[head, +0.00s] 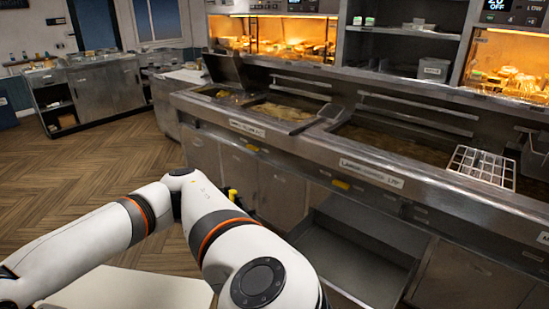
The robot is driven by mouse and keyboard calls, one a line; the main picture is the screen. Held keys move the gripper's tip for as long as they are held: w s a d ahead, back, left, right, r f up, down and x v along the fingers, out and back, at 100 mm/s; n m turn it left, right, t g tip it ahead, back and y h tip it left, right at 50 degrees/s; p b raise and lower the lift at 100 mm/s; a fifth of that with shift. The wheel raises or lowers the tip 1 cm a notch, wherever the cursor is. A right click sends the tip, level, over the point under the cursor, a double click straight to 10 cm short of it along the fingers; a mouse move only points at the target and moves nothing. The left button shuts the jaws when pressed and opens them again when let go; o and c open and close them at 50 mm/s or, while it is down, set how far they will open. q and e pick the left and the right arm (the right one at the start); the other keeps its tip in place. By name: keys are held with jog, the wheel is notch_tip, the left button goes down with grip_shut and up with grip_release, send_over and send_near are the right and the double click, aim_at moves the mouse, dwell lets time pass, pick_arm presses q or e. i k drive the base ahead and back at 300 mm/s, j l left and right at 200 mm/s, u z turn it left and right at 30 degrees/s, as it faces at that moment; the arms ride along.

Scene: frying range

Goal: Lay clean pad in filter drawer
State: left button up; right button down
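The filter drawer (345,262) is pulled out at floor level below the fryer bank, and its grey metal inside looks empty. No clean pad can be made out. A white arm of mine with orange rings bends across the lower left and covers part of the floor and cabinet fronts. Neither gripper is in view. A pale flat surface shows at the bottom left under the arm, and I cannot tell what it is.
The fryer bank (370,178) runs across the right, with oil vats and a wire basket (482,166) at its right end. Lit warming cabinets (290,38) stand behind. A steel counter (105,88) is at the far left. The wooden floor (85,165) at left is clear.

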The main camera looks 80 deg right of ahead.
aim_at(339, 270)
jog(key=k+l+z, duration=0.1)
jog(key=l+z, duration=0.5)
jog(key=z, duration=0.2)
jog(key=l+z, duration=0.8)
jog(key=i+l, duration=0.1)
jog(key=l, duration=0.25)
jog(key=l+z, duration=0.1)
jog(key=l, duration=0.25)
jog(key=i+l, duration=0.15)
jog(key=l, duration=0.2)
jog(key=z, duration=0.05)
